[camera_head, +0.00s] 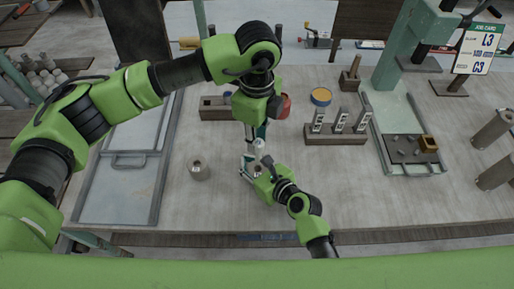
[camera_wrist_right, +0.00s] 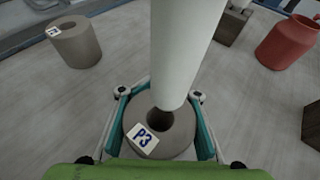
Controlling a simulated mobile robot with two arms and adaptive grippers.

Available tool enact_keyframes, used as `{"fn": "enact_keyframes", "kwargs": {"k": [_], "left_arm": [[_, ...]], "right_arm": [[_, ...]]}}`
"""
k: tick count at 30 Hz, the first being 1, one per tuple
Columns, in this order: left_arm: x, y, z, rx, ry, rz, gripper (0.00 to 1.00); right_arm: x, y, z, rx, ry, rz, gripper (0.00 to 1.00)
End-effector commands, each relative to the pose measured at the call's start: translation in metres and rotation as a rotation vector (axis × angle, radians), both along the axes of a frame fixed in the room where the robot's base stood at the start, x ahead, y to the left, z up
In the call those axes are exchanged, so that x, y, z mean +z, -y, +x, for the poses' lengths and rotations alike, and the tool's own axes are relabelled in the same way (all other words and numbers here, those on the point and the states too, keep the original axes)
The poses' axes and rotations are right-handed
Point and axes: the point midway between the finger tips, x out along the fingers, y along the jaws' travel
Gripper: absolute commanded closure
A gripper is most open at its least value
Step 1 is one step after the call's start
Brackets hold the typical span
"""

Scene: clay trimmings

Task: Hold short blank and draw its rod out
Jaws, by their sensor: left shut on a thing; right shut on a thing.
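The short blank, a grey-brown clay cylinder labelled P3 (camera_wrist_right: 172,143), sits between the teal fingers of my right gripper (camera_wrist_right: 160,128), which is shut on it. In the head view my right gripper (camera_head: 252,168) is low over the table. A pale rod (camera_wrist_right: 182,50) stands above the blank; its lower end shows at the blank's dark open hole and looks clear of it. My left gripper (camera_head: 257,132) points down above the blank and is shut on the rod (camera_head: 260,148). The rod's upper end is hidden in the left gripper.
Another hollow blank (camera_head: 200,171) stands to the left; it also shows in the right wrist view (camera_wrist_right: 75,43). A red jar (camera_head: 284,106), a wooden block (camera_head: 213,114) and a rack (camera_head: 335,139) stand behind. A tray (camera_head: 128,190) lies at the left.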

Motion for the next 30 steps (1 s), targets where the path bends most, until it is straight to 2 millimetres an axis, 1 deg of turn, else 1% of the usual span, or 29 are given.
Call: {"fn": "enact_keyframes", "kwargs": {"k": [1, 3, 11, 12, 15, 30], "left_arm": [[0.0054, 0.0003, 0.0003, -0.001, 0.002, 0.000, 1.00], [0.0090, -0.0001, -0.0001, -0.001, 0.001, 0.002, 1.00], [0.0107, -0.0002, -0.0005, -0.001, 0.000, 0.001, 1.00], [0.0107, -0.0001, -0.0004, -0.001, 0.000, 0.001, 1.00], [0.0106, -0.0001, -0.0004, -0.001, 0.000, 0.001, 1.00], [0.0103, -0.0002, -0.0003, -0.001, 0.000, 0.001, 1.00]], "right_arm": [[0.0009, 0.0000, 0.0005, -0.001, 0.002, 0.001, 1.00], [0.0011, 0.0000, 0.0005, -0.001, 0.002, 0.001, 1.00], [0.0016, -0.0001, 0.0008, -0.001, 0.003, 0.002, 1.00], [0.0017, -0.0001, 0.0008, -0.001, 0.003, 0.002, 0.71], [0.0016, -0.0001, 0.0008, -0.001, 0.003, 0.002, 0.49], [0.0010, 0.0003, -0.0001, -0.001, 0.002, 0.001, 0.49]]}}
